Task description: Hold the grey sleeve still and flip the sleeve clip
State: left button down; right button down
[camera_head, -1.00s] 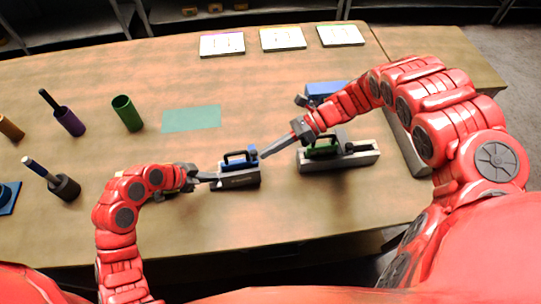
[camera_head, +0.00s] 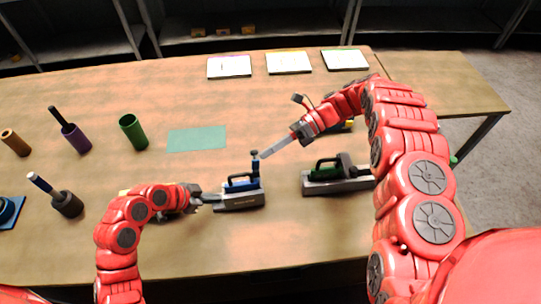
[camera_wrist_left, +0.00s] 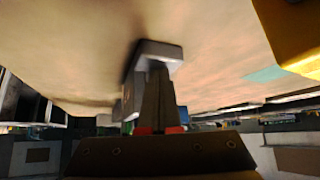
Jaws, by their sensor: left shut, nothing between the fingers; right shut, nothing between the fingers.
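The grey sleeve (camera_head: 240,203) lies on the table in front of me, with a blue clip body and dark handle (camera_head: 240,184) on top. A blue lever with a dark knob (camera_head: 255,163) stands upright at its right end. My left gripper (camera_head: 212,199) is shut and empty, its tips at the sleeve's left end. In the left wrist view the shut fingers (camera_wrist_left: 157,85) reach to a grey block end (camera_wrist_left: 158,50); contact is hard to tell. My right gripper (camera_head: 264,154) is shut and empty, its tips beside the lever's knob; I cannot tell whether they touch.
A similar grey block with a green clip (camera_head: 325,172) stands to the right, partly behind my right arm. A green cup (camera_head: 133,132), a purple cup (camera_head: 76,138) and a dark holder (camera_head: 67,204) stand left. A teal mat (camera_head: 197,139) lies flat behind the sleeve.

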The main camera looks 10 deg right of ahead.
jog(key=shift+w, duration=0.95)
